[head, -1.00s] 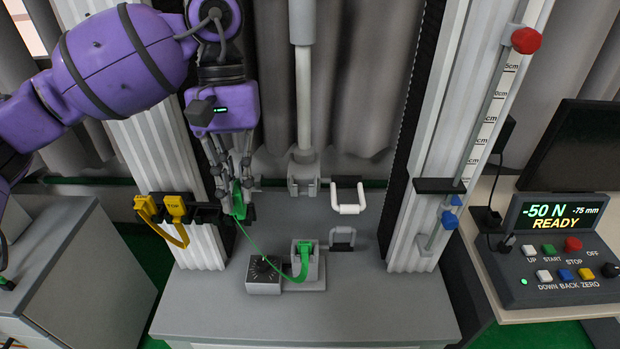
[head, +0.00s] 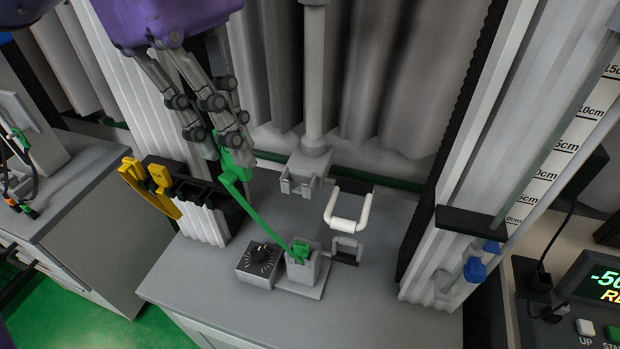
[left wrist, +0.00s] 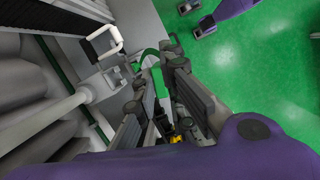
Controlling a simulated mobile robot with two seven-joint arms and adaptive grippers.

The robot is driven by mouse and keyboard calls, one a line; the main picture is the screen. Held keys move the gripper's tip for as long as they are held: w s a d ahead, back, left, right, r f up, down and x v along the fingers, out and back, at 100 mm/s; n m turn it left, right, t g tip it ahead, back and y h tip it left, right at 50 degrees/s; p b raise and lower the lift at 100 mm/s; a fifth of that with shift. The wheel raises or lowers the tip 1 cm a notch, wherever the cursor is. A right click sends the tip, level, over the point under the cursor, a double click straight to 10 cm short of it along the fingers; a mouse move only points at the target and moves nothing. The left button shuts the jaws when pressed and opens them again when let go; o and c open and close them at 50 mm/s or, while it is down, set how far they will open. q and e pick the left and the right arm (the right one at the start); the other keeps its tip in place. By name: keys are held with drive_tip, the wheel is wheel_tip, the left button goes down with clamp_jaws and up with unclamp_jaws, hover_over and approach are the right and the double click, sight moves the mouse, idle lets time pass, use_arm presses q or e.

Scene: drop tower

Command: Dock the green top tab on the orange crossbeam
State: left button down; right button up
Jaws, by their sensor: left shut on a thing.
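My left gripper (head: 228,146) is shut on the green top tab (head: 238,174), the upper end of a green strap. The strap runs down and right to a green end (head: 301,250) seated in a grey block (head: 306,272). In the left wrist view the tab (left wrist: 160,83) shows between the fingers (left wrist: 158,70). The tab is held up beside the black rack, left of the clamp (head: 305,180) under the vertical rod. I see no clearly orange crossbeam. My right gripper is not in view.
Yellow tabs (head: 160,178) hang on the black rack (head: 186,186) left of the gripper. A black dial box (head: 259,262) stands beside the grey block. A white handle (head: 348,209) sticks out right of the clamp. The grey bench top (head: 200,270) is free at the front left.

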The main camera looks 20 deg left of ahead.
use_arm(q)
drive_tip(key=shift+s+d+n, duration=0.3)
drive_tip(key=shift+d+n, duration=0.1)
drive_tip(key=shift+n, duration=0.3)
drive_tip(key=shift+d+n+t, duration=0.25)
drive_tip(key=shift+n+t, duration=0.05)
drive_tip(key=shift+n, duration=0.4)
drive_tip(key=shift+a+f, duration=0.1)
drive_tip(key=shift+a, duration=0.15)
drive_tip(key=w+f, duration=0.4)
drive_tip(key=w+d+f, duration=0.1)
drive_tip(key=w+f, duration=0.3)
drive_tip(key=w, duration=0.1)
drive_tip(key=w+f+p, duration=0.1)
drive_tip(key=w+f, duration=0.3)
drive_tip(key=shift+w+d+f, duration=0.3)
drive_tip(key=shift+d+f, duration=0.05)
drive_tip(key=shift+f, duration=0.65)
drive_tip(key=c, duration=1.9)
unclamp_jaws()
drive_tip(key=shift+s, duration=0.1)
drive_tip(key=shift+c, duration=0.2)
drive_tip(key=shift+o, duration=0.6)
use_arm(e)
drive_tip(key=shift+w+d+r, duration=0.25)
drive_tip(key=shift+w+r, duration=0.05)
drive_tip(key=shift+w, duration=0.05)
